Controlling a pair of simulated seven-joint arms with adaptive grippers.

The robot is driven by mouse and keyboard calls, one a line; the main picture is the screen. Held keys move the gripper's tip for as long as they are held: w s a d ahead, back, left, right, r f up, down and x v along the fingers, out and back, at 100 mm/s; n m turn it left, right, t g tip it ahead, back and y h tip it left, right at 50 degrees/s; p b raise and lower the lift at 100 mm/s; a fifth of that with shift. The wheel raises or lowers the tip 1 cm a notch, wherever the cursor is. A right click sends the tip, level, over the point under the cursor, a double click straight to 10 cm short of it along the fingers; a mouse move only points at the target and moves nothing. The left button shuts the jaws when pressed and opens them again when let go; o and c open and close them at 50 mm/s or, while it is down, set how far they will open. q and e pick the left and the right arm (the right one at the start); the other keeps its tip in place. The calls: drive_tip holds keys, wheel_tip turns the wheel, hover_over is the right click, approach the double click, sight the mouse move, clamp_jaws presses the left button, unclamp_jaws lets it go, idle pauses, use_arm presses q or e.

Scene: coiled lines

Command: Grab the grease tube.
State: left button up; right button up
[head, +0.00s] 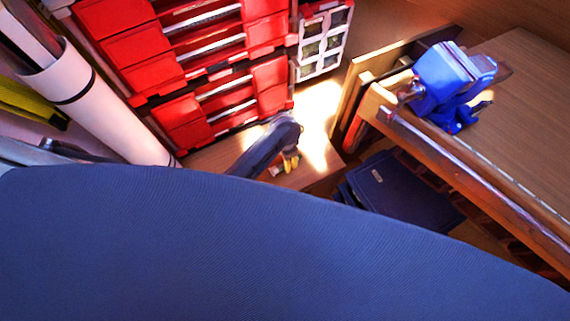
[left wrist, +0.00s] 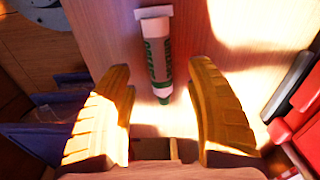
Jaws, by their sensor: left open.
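In the head view my left gripper (head: 291,162) points down over the wooden surface. I cannot make out the tube clearly there. My right gripper is not in view.
A broad blue ribbed surface (head: 220,250) covers the lower head view. Red drawers (head: 215,95) stand behind the gripper, with a white roll (head: 95,100) to their left. A workbench (head: 520,100) with a blue vise (head: 445,78) is at the right. A dark blue case (head: 405,190) sits below it.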

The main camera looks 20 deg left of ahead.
use_arm(q)
drive_tip(key=shift+f, duration=2.45)
drive_tip(key=shift+o, duration=0.2)
clamp_jaws()
